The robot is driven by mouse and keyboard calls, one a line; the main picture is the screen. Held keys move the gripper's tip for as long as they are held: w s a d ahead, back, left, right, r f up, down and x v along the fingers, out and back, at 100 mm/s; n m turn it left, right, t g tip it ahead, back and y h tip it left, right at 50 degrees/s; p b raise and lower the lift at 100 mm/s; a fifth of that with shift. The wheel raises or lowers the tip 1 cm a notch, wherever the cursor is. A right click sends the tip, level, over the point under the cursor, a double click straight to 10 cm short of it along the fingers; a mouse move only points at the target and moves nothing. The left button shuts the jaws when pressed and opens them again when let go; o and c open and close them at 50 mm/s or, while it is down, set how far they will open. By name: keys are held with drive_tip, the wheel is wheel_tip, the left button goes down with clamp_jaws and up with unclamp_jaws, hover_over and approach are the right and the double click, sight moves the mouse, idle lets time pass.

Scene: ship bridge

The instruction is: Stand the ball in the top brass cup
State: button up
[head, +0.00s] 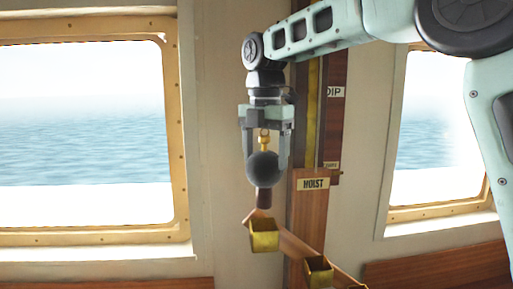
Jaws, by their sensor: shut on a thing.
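A dark grey ball (262,167) with a brass fitting (264,139) on top hangs between the fingers of my gripper (266,172), which points down and is shut on it. A short brown piece (263,199) shows directly under the ball; I cannot tell whether it belongs to the ball. The top brass cup (264,242) is square and open-topped, at the upper left end of a slanting wooden bar (295,245). It is below the ball and apart from it. The inside of the cup shows only in part.
More brass cups (319,272) step down to the right along the bar. A wooden post (309,217) with a HOIST label (313,184) stands behind, beside a dark board with a DIP label (335,92). Windows (85,130) lie on both sides.

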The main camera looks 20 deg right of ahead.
sight(264, 191)
drive_tip(key=shift+w+f, duration=0.1)
drive_tip(key=shift+w, duration=0.1)
wheel_tip(264, 191, down, 4)
drive_tip(key=b, duration=0.4)
drive_tip(key=shift+s+f+b, duration=0.1)
drive_tip(key=shift+b, duration=0.25)
drive_tip(key=shift+f+b, duration=1.5)
drive_tip(key=shift+f, duration=1)
drive_tip(key=o, duration=1.4)
drive_tip(key=shift+o, duration=0.2)
drive_tip(key=shift+r, duration=0.1)
wheel_tip(264, 191, up, 17)
drive_tip(key=shift+r+p, duration=0.1)
drive_tip(key=shift+p, duration=0.45)
